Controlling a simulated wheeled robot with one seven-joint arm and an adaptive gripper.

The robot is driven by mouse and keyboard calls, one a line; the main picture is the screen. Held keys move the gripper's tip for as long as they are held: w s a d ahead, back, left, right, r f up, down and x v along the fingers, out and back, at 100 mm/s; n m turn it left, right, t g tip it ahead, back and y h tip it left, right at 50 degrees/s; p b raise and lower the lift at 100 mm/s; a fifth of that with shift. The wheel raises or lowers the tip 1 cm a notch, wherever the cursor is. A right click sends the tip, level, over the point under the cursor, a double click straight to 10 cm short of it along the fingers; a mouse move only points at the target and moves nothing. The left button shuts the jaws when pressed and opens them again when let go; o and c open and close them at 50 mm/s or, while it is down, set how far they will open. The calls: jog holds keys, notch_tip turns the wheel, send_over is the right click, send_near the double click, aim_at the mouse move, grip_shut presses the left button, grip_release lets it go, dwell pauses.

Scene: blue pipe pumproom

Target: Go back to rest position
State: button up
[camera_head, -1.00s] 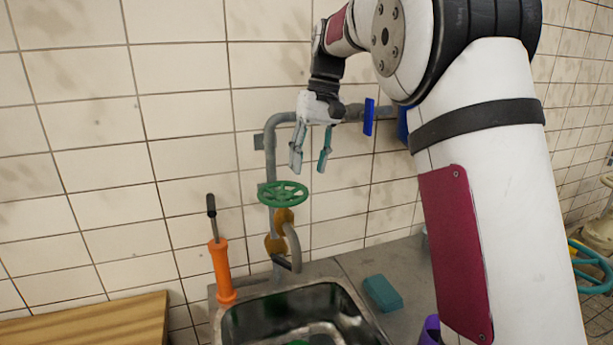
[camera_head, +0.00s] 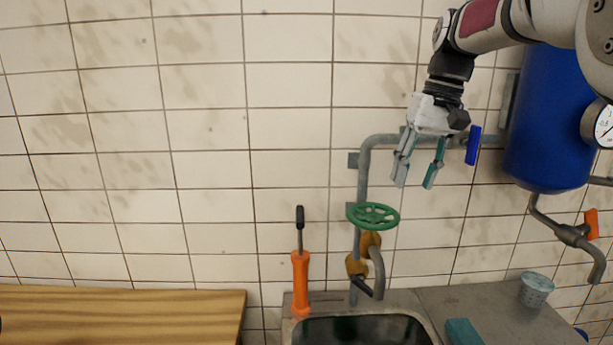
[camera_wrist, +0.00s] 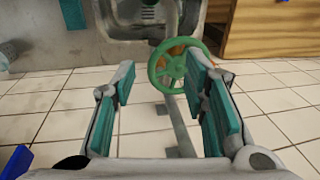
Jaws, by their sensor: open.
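My gripper (camera_head: 416,178) is open and empty, pointing down in front of the tiled wall. In the head view it is above and to the right of the green valve wheel (camera_head: 373,216), clear of it. In the wrist view the teal-padded fingers (camera_wrist: 165,115) stand wide apart with nothing between them close by. The green wheel (camera_wrist: 172,66) shows beyond the fingertips, on the grey pipe (camera_head: 363,180) above the sink (camera_head: 362,330).
A blue tank (camera_head: 548,130) with a gauge hangs at right. A small blue handle (camera_head: 473,146) is close beside my gripper. An orange-handled tool (camera_head: 300,280) stands by the sink. A wooden top (camera_head: 120,315) is at left. The wall area at upper left is clear.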

jog(key=s+a+t, duration=0.2)
jog(key=s, duration=1.3)
jog(key=s+f+t+h, duration=0.1)
jog(key=s+f+t, duration=0.1)
jog(key=s+f, duration=0.7)
jog(key=s+a, duration=0.1)
jog(key=s, duration=0.2)
jog(key=shift+s+t+h, duration=0.3)
jog(key=shift+s+h, duration=0.05)
jog(key=shift+h, duration=0.05)
jog(key=shift+r, duration=0.1)
jog(key=w+d+r+g, duration=0.1)
jog(key=w+r, duration=0.2)
jog(key=w, duration=0.5)
jog(key=w+r+g+y+p, duration=0.1)
jog(key=w+r+g, duration=0.1)
jog(key=w+r, duration=0.35)
jog(key=w+d+r+g, duration=0.1)
jog(key=w, duration=0.9)
jog(key=g+y+p, duration=0.1)
send_near(395, 215)
jog(key=shift+w+a+f+p, duration=0.1)
jog(key=shift+a+f+p, duration=0.15)
jog(key=shift+f, duration=1.05)
jog(key=shift+a+f+p, duration=0.15)
jog(key=shift+f+p, duration=0.15)
jog(key=shift+f, duration=1)
jog(key=shift+w+a+f+p, duration=0.1)
jog(key=shift+a+f+p, duration=0.15)
jog(key=shift+f, duration=1)
